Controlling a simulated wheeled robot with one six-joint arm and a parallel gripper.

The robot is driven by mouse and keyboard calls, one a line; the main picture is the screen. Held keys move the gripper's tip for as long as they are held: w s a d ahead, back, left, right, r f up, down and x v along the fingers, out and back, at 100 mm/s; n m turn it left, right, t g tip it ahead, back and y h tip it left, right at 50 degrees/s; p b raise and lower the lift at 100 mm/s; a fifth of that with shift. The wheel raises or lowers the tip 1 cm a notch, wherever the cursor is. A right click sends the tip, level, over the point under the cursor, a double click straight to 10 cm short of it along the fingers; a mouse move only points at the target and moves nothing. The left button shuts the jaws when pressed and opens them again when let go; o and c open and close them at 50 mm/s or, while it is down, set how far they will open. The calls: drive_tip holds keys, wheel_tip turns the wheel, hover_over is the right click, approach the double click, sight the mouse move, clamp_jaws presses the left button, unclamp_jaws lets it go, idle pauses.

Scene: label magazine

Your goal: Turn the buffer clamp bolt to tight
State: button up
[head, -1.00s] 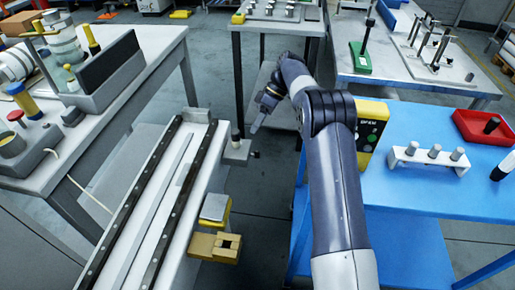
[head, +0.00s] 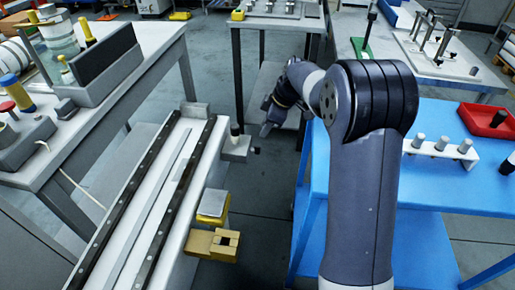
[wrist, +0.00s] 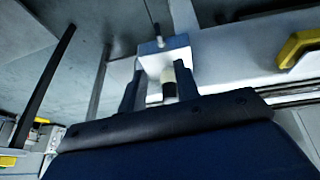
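The buffer clamp is a small grey block (head: 236,149) on the right side of the long rail unit. A dark-topped post (head: 235,131) stands on it and a small dark knob (head: 256,151) sticks out to its right. In the wrist view the pale block (wrist: 160,58) is straight ahead, with a short white bolt with a black end (wrist: 168,82) facing me. My gripper (head: 266,130) is just right of and beyond the block. In the wrist view my gripper (wrist: 158,92) has its fingers apart, with the bolt showing between them; I cannot see contact.
Yellow-brown blocks (head: 212,244) stick out from the rail unit nearer me. A blue table (head: 430,216) with a white rack (head: 440,152) and red tray (head: 487,121) is right. A grey bench (head: 127,75) stands left. Open floor lies between.

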hover_over(258, 147)
drive_tip(key=d, duration=0.3)
wheel_tip(258, 147, down, 4)
drive_tip(key=x, duration=0.4)
drive_tip(key=b+x, duration=0.1)
drive_tip(key=x, duration=0.2)
drive_tip(key=shift+s+a, duration=0.3)
drive_tip(key=shift+s, duration=0.1)
drive_tip(key=shift+c, duration=0.3)
clamp_jaws()
